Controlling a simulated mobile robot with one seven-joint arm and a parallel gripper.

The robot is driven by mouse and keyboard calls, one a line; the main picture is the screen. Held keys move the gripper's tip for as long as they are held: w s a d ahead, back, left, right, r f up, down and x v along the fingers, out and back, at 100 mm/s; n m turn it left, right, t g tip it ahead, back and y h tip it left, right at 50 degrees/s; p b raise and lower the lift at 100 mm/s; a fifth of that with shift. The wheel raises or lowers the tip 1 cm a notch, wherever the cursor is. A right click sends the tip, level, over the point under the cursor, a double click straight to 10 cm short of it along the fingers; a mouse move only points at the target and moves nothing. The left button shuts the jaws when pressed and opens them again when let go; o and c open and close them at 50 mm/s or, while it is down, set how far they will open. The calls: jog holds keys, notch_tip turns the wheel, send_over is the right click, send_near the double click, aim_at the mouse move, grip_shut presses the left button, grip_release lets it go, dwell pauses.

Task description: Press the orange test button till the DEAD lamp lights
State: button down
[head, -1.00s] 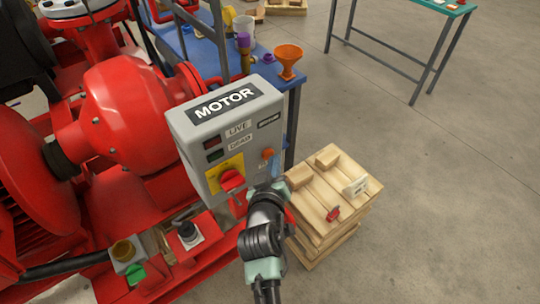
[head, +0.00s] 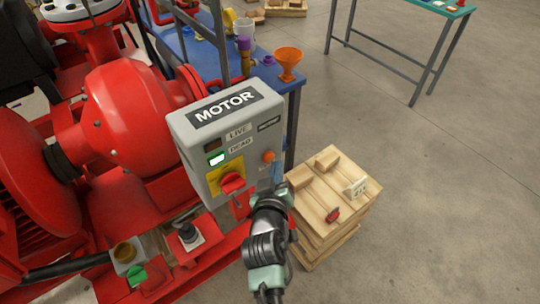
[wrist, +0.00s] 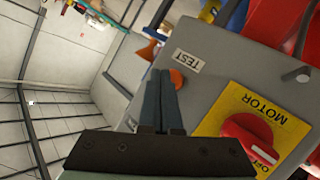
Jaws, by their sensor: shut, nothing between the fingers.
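The grey MOTOR box (head: 180,128) stands beside the red pump. Its DEAD lamp (head: 216,158) glows bright greenish white; the LIVE lamp (head: 212,145) above it is dark. The orange test button (head: 268,156) is on the right of the box face. It also shows in the wrist view (wrist: 177,78), under the TEST label, partly hidden by my fingers. My gripper (head: 277,172) is shut and empty, with its fingertips close to the button. I cannot tell whether they touch it. A red rotary switch on a yellow plate (head: 231,182) sits at the lower left of the box face.
A wooden pallet stack (head: 330,200) with a red padlock and a small tag stands right of the box. A blue bench (head: 205,55) with an orange funnel (head: 288,62) is behind. A green-topped table (head: 440,6) stands far back. The floor at right is clear.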

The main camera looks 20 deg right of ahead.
jog(key=shift+s, duration=0.15)
jog(key=s+p, duration=0.1)
jog(key=s+d+p, duration=0.1)
jog(key=s, duration=0.1)
jog(key=s+p, duration=0.1)
jog(key=shift+s+d, duration=0.35)
jog(key=shift+d, duration=0.05)
dwell(0.8)
jog(key=t, duration=0.4)
send_near(272, 105)
jog(key=w+d+r, duration=0.2)
jog(key=w+r, duration=0.2)
jog(key=r, duration=0.1)
jog(key=a+r+m+t, duration=0.15)
jog(key=a+r, duration=0.25)
jog(key=r, duration=0.8)
jog(key=s+a+r+t+y, duration=0.2)
jog(key=s+r, duration=0.3)
jog(key=r, duration=0.4)
jog(key=s+a+r+t+y, duration=0.2)
jog(key=s+a+r+t, duration=0.1)
jog(key=r, duration=0.7)
jog(key=s+a+r+t+y, duration=0.1)
jog(key=s+a+r+t, duration=0.2)
jog(key=s+r, duration=0.4)
notch_tip(272, 105, up, 3)
jog(key=shift+s+a+r+n+y, duration=0.2)
jog(key=shift+s+a+n+y, duration=0.15)
jog(key=shift+a, duration=0.5)
